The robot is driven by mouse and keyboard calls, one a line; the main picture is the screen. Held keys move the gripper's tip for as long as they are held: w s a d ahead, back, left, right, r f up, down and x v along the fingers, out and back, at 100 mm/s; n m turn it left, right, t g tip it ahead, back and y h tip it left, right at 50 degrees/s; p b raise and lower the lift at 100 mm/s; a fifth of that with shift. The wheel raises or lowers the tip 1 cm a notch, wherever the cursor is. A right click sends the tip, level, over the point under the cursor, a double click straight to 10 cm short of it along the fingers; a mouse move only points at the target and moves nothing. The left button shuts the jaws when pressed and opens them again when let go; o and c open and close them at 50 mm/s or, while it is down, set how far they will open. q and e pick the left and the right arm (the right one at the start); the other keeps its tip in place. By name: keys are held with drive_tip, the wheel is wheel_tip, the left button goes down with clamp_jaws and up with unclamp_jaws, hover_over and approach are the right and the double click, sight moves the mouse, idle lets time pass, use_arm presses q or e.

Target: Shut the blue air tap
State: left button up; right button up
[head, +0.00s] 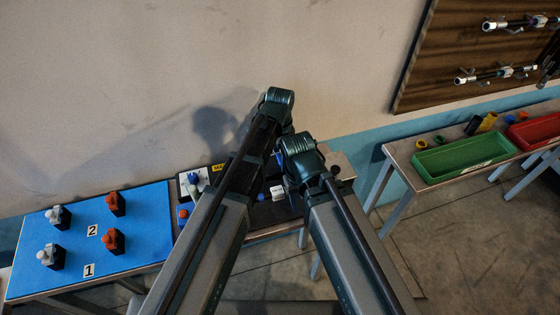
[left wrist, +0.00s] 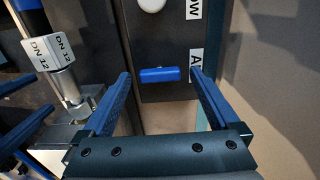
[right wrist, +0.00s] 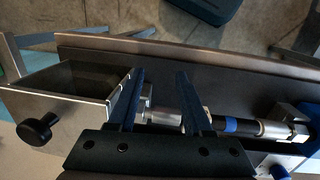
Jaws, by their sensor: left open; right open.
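The blue air tap (left wrist: 159,75) shows in the left wrist view as a short blue bar on a dark panel (left wrist: 150,45). It lies level in that picture, beside a partly hidden white label starting with "A" (left wrist: 196,66). My left gripper (left wrist: 160,72) is open, with the bar between its two blue fingertips in the picture. A gap shows on both sides, and I cannot tell the depth. My right gripper (right wrist: 160,72) is open, with no tap between its fingers. In the head view my arms cover much of the bench, and I cannot clearly make out the tap there.
A white knob (left wrist: 151,4) sits above the blue bar. A metal fitting (left wrist: 65,82) marked DN 12 stands at left. A metal box (right wrist: 70,88) and pipe fittings (right wrist: 275,130) lie below my right gripper. A blue board (head: 70,218) and green tray (head: 463,158) flank my arms.

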use_arm(q)
drive_tip(key=shift+f, duration=0.1)
drive_tip(key=c, duration=1.4)
drive_tip(key=shift+n, duration=0.4)
drive_tip(key=n, duration=0.3)
drive_tip(key=shift+n, duration=0.4)
drive_tip(key=n, duration=0.4)
drive_tip(key=shift+n, duration=0.3)
drive_tip(key=n, duration=0.4)
drive_tip(key=shift+n, duration=2.5)
